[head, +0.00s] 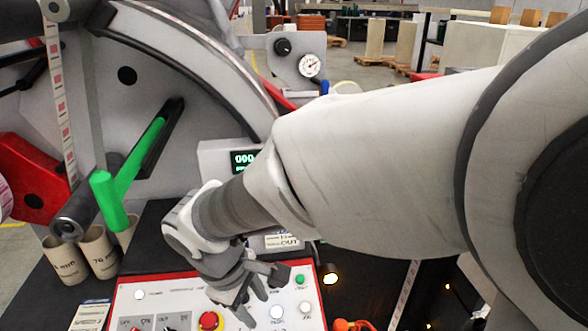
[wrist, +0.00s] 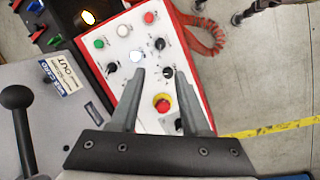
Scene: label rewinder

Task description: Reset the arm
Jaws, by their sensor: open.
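My gripper (head: 248,296) is open and empty, hanging over the white control panel (head: 155,293) in the head view. In the wrist view, my gripper (wrist: 160,78) has its two fingers spread apart above the same panel (wrist: 127,60). The red emergency stop on its yellow ring (wrist: 162,103) shows between the fingers. My arm reaches across the head view from the right and hides part of the machine. A green handle (head: 109,200) with a green bar stands at the left on the machine; whether it is the task's arm I cannot tell.
Cardboard tubes (head: 100,252) stand at the left, beside the panel. A digital display (head: 243,160) and a dial gauge (head: 310,66) are behind my arm. In the wrist view, a black ball-ended lever (wrist: 17,98) is at the left and a red coiled cable (wrist: 205,35) at the upper right.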

